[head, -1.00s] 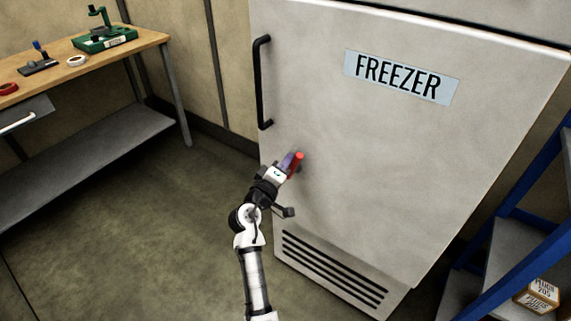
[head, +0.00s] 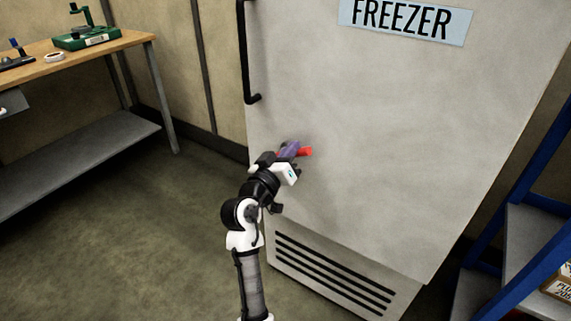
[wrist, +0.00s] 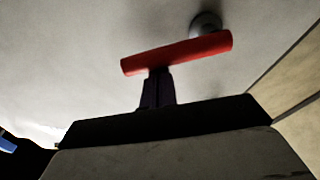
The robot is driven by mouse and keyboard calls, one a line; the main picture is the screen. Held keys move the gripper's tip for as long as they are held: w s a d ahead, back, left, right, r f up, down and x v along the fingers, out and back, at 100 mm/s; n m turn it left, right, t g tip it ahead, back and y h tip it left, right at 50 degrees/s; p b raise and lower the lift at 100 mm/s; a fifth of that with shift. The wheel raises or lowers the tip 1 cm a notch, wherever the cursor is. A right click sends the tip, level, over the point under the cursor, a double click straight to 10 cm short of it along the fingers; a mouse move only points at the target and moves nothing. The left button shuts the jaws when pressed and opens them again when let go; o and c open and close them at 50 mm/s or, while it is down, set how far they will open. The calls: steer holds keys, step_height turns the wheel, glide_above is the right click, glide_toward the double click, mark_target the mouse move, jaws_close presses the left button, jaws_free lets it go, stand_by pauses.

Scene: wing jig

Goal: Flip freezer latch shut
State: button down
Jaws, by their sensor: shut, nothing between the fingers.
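The freezer door (head: 380,140) is a large pale panel and looks closed. Its red latch handle (head: 306,151) lies nearly level low near the door's left edge, partly hidden by my gripper. In the wrist view the red bar (wrist: 195,48) crosses above my fingers, slightly tilted, with a round grey pivot (wrist: 205,22) behind its right part. My gripper (head: 290,149), with purple fingers, is shut and empty at the latch. In the wrist view the shut fingertips (wrist: 158,74) are right at the bar's underside; whether they touch it I cannot tell.
A black door handle (head: 246,55) stands above the latch. A vent grille (head: 330,275) is below. A wooden-topped workbench (head: 120,42) is at the left, and a blue-framed step unit (head: 520,215) at the right. The floor (head: 150,235) between bench and freezer is clear.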

steer(key=f+m+b, duration=0.1)
steer(key=b, duration=0.1)
steer(key=d+f+m+b, duration=0.1)
steer(key=m+b, duration=0.1)
steer(key=b, duration=0.1)
steer(key=s+f+m+h+b, duration=0.1)
steer(key=m+b, duration=0.1)
steer(key=shift+d, duration=0.2)
steer(key=shift+b, duration=0.45)
